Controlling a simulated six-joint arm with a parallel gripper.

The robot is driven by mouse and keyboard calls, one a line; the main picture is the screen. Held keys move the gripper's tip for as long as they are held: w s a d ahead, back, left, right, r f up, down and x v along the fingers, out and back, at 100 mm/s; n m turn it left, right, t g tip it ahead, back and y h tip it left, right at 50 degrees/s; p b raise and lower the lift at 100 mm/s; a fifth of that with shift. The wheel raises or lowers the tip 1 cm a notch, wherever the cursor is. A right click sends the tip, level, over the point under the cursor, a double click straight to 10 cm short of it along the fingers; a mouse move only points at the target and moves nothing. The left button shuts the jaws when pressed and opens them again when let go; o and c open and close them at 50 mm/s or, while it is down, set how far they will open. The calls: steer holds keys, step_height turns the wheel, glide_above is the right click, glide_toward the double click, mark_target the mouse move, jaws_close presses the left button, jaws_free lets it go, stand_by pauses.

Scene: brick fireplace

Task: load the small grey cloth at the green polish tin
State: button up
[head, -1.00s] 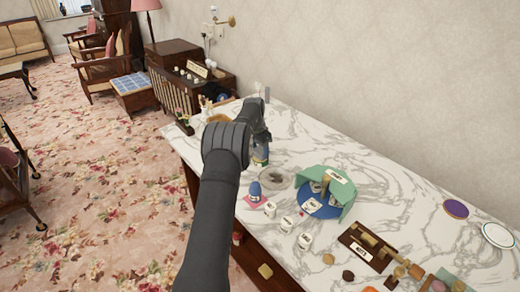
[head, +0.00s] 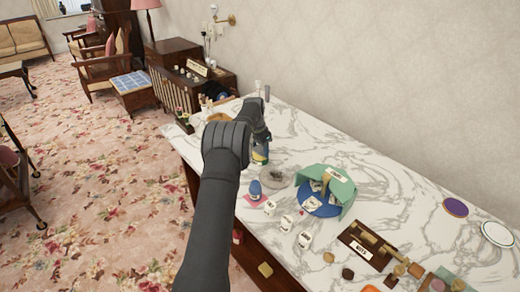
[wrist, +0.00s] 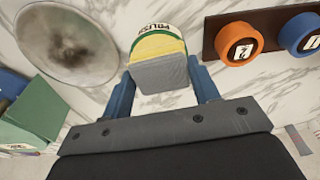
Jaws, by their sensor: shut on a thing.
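The small grey cloth (wrist: 163,73) is a flat grey square in the wrist view, between the two blue fingers of my gripper (wrist: 161,82). My gripper is shut on it. Just beyond the cloth is the polish tin (wrist: 156,43), with a yellow face and a green-edged white band reading POLISH. The cloth overlaps the tin's near part in this view; I cannot tell whether they touch. In the head view my gripper (head: 262,142) is largely hidden behind my arm, and a yellow part of the tin (head: 260,157) shows just below it.
A round grey dish (wrist: 68,42) lies left of the tin. A green stand (wrist: 35,112) is at the left edge. A dark board (wrist: 265,22) with orange and blue round pieces is on the right. Small labelled pots (head: 286,223) stand nearer on the marble top (head: 390,190).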

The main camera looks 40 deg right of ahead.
mark_target(260, 150)
stand_by(0.3)
steer(key=shift+r, duration=3.45)
steer(key=w+a+f+n, duration=0.1)
steer(key=w+a+n, duration=0.1)
steer(key=w+a, duration=0.1)
steer(key=w+a+f+n, duration=0.1)
steer(key=w+a+f, duration=0.1)
steer(key=w+a, duration=0.2)
steer(key=w+a+f+n, duration=0.1)
steer(key=w+a+n, duration=0.1)
steer(key=a, duration=0.4)
steer(key=shift+w+a+f+n+t, duration=0.15)
steer(key=shift+w+f+n+t, duration=0.15)
steer(key=shift+w, duration=0.45)
steer(key=s+a+f+n, duration=0.1)
steer(key=a+f+n, duration=0.15)
steer(key=a, duration=0.85)
steer(key=s+a+f+n+t+y, duration=0.1)
steer(key=s+a+f+n, duration=0.15)
steer(key=a, duration=0.85)
steer(key=s+a+f+n, duration=0.1)
steer(key=a+f+n, duration=0.15)
steer(key=a, duration=0.75)
steer(key=s+a+f+n, duration=0.1)
steer(key=s+a+n, duration=0.3)
steer(key=s+a, duration=0.6)
steer(key=a, duration=0.3)
steer(key=shift+s+a+f+y, duration=0.25)
steer(key=shift+s+y, duration=0.15)
